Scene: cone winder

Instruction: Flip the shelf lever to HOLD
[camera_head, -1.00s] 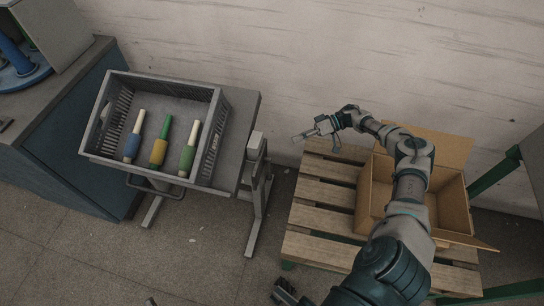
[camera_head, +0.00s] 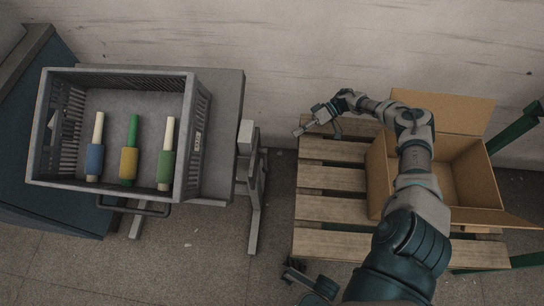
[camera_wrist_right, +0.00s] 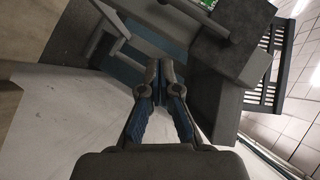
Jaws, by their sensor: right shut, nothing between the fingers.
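No lever and no HOLD marking can be made out in either view. My right gripper (camera_head: 300,130) shows in the head view above the pallet's far left corner, left of the cardboard box. In the right wrist view its two fingers (camera_wrist_right: 161,88) are together with nothing between them. It is apart from the grey stand and the crate.
A grey crate (camera_head: 190,170) holding three yarn-wound cones, blue, yellow and green, rests on a grey stand (camera_head: 228,120). An open cardboard box (camera_head: 470,165) sits on a wooden pallet (camera_head: 330,180). A dark blue cabinet (camera_head: 35,150) stands at left. Floor shows between stand and pallet.

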